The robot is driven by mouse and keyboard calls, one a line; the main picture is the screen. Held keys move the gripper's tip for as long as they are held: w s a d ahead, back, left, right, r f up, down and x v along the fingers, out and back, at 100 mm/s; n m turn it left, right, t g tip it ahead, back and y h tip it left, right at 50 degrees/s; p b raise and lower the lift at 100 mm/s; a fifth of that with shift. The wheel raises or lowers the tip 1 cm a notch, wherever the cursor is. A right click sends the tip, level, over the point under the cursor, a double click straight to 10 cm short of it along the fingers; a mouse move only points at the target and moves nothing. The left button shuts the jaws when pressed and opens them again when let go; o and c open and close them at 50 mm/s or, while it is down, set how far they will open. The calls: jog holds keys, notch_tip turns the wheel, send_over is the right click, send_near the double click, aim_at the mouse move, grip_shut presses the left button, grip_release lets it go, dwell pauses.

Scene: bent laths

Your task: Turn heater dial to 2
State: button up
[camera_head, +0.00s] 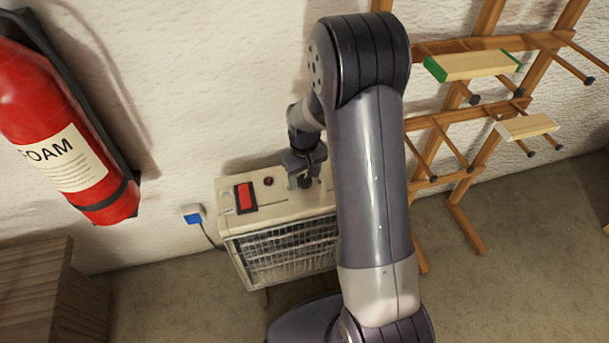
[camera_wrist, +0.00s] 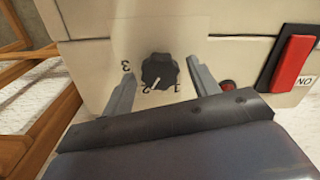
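The heater (camera_head: 232,222) is a cream box with a wire grille, standing against the wall. Its black ribbed dial (camera_wrist: 159,70) sits on the top panel in the wrist view, with printed marks around it. A 3 is at its left, a mark like a 2 below it, and another mark at lower right. The dial's white pointer line slants down-left, roughly toward the 2. My gripper (camera_wrist: 161,72) is open, one finger on each side of the dial, with visible gaps. In the head view my gripper (camera_head: 303,178) is over the heater top and partly hides the dial.
A red rocker switch (camera_head: 245,198) and a small red lamp (camera_head: 268,181) are on the heater top. A fire extinguisher (camera_head: 60,130) hangs at left. A blue plug (camera_head: 193,216) is in the wall. A wooden rack (camera_head: 470,210) with laths stands right.

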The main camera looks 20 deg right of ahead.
aim_at(305, 179)
notch_tip(305, 179, up, 11)
jog(key=p, duration=0.2)
dwell(0.5)
jog(key=shift+f, duration=0.25)
notch_tip(305, 179, down, 11)
jog(key=shift+r+b, duration=0.2)
jog(key=shift+b, duration=0.8)
jog(key=shift+r, duration=0.15)
